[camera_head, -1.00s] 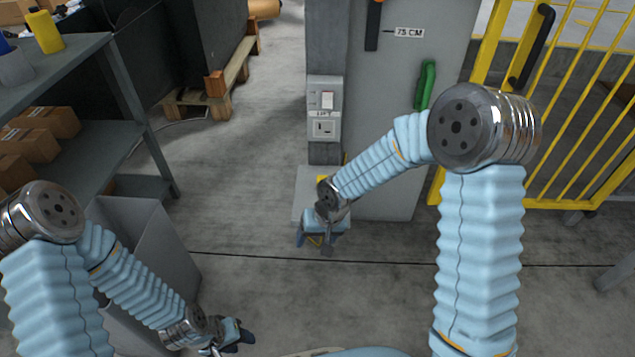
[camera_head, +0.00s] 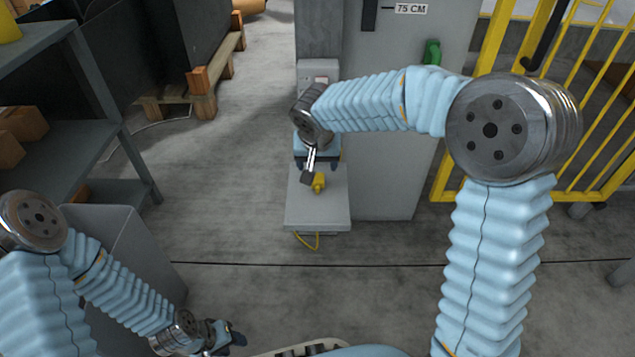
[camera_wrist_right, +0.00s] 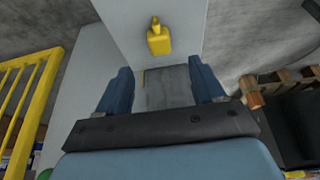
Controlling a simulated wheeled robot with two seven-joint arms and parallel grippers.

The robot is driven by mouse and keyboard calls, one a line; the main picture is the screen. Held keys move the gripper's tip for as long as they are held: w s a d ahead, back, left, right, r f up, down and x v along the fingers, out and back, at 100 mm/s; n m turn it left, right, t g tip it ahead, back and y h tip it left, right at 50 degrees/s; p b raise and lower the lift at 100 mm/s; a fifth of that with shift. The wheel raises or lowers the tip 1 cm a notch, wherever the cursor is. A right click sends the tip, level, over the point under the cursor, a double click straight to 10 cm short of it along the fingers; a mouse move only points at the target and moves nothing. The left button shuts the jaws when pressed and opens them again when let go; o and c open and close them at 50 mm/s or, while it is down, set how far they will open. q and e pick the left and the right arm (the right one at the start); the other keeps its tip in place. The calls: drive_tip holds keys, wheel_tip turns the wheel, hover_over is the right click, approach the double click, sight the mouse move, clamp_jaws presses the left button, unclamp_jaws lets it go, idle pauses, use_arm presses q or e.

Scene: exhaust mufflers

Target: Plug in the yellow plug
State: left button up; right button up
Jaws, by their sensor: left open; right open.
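The yellow plug (camera_head: 319,184) rests on a grey ledge (camera_head: 318,211) at the foot of a grey post, and its yellow cord (camera_head: 308,241) hangs below the ledge front. My right gripper (camera_head: 317,164) is over the ledge's back part, just behind the plug and apart from it. In the right wrist view the plug (camera_wrist_right: 159,42) lies beyond the open, empty fingers (camera_wrist_right: 162,88). The wall box (camera_head: 318,69) on the post shows only at its top; my right wrist hides its socket. My left gripper (camera_head: 232,338) is open and empty, low near the front.
A grey cabinet (camera_head: 385,185) stands right of the ledge, with a yellow gate (camera_head: 590,130) beyond it. A grey shelf unit (camera_head: 75,140) and a grey bin (camera_head: 120,240) are at the left. The floor between bin and ledge is clear.

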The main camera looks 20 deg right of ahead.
sight(318, 179)
drive_tip(key=shift+x, duration=1.95)
drive_tip(key=shift+f, duration=0.1)
drive_tip(key=b+x, duration=0.1)
drive_tip(key=x, duration=0.4)
drive_tip(key=shift+b, duration=0.35)
drive_tip(key=shift+s, duration=0.1)
drive_tip(key=shift+c, duration=0.3)
drive_tip(key=c, duration=1)
